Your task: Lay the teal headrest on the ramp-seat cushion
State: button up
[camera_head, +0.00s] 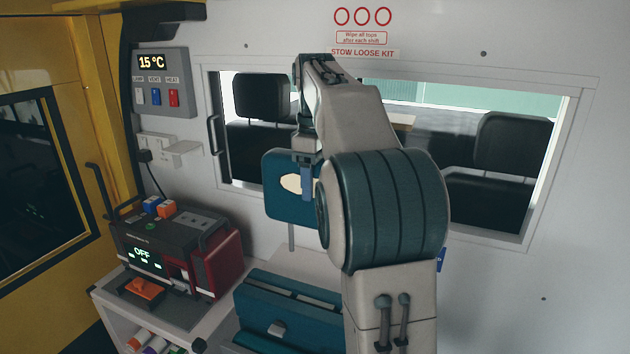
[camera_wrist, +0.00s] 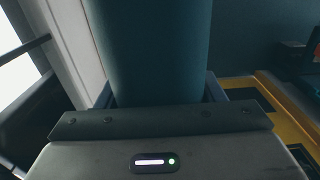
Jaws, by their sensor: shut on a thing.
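In the wrist view a rounded teal body (camera_wrist: 155,50) stands between the jaws and hides most of the fingers. My arm covers the right side of the headrest in the head view. I cannot pick out the ramp-seat cushion; my arm hides the middle and lower right.
A teal case (camera_head: 285,310) with a grey clasp is below the headrest. A dark and red powered box (camera_head: 175,250) reading OFF stands on a white cabinet (camera_head: 120,310) at left. The window frame (camera_head: 215,135) and yellow door (camera_head: 85,200) bound the space.

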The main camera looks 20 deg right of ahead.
jog(key=shift+r, duration=1.65)
